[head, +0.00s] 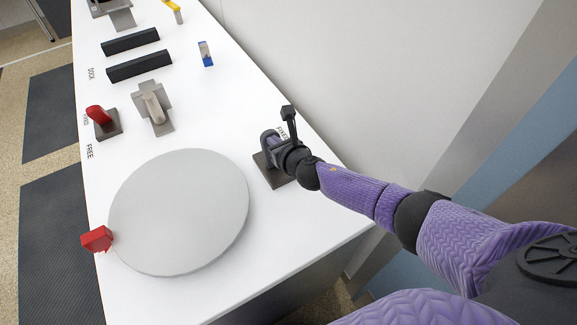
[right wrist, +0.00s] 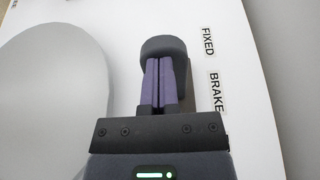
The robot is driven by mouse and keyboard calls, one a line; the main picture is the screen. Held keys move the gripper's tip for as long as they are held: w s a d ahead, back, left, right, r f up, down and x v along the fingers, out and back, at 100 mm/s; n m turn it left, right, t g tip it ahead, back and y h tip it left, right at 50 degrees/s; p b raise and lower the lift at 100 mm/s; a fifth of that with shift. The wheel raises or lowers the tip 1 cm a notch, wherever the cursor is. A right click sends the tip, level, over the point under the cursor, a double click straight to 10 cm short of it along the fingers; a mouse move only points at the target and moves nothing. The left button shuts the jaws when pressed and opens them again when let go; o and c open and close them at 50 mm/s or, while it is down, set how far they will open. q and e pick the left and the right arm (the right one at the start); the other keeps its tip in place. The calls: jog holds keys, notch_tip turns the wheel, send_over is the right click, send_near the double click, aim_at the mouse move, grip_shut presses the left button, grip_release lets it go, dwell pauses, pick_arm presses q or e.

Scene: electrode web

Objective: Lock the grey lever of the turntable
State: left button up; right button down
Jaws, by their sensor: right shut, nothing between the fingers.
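The turntable is a large light grey disc (head: 180,212) on the white table. A dark grey lever (head: 267,136) stands on a square brown-grey base plate (head: 266,164) to the right of the disc. My right gripper (head: 275,143) is shut with nothing between its fingers, right at this lever. In the right wrist view, the closed purple fingers (right wrist: 160,72) point at the rounded dark grey lever head (right wrist: 163,48), overlapping it; I cannot tell whether they touch. The gripper partly hides the lever. My left gripper is not in view.
FIXED (right wrist: 208,42) and BRAKE (right wrist: 216,92) labels lie right of the lever. A red block (head: 97,239) sits at the disc's left edge. A red lever (head: 98,116), a light grey lever (head: 153,106) and black bars (head: 138,66) stand farther back. A wall runs along the right.

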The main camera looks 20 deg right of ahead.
jog(key=shift+w+a+b, duration=0.2)
jog(key=shift+w+b, duration=0.2)
jog(key=shift+w, duration=0.9)
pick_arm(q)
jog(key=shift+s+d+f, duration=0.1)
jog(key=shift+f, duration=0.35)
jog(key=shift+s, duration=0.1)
pick_arm(e)
jog(key=shift+r, duration=0.15)
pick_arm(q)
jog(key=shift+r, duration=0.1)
pick_arm(e)
jog(key=shift+r, duration=0.1)
